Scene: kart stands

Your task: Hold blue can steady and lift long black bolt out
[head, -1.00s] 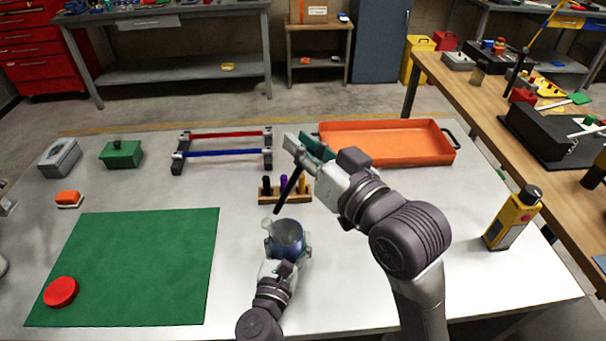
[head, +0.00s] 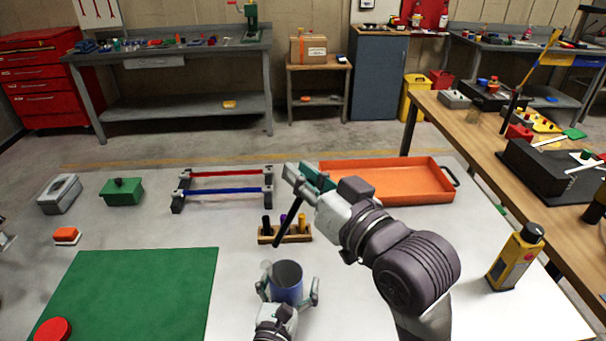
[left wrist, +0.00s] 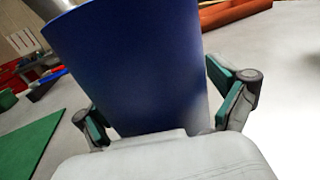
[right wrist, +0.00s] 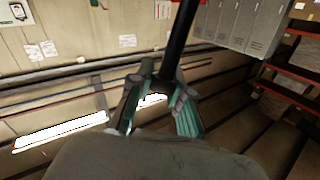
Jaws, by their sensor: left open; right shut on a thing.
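The blue can (head: 287,284) stands upright on the white table, its open top facing up; in the left wrist view its blue wall (left wrist: 135,65) fills the middle. My left gripper (head: 288,290) is open, with one finger on each side of the can and a visible gap at the fingers. The long black bolt (head: 285,222) hangs tilted from my right gripper (head: 308,178), clear of the can and above and behind it. In the right wrist view the bolt (right wrist: 180,40) runs between the closed fingers (right wrist: 160,100).
An orange tray (head: 390,183) lies at the back right, and a red-and-blue rail stand (head: 222,190) at the back left.

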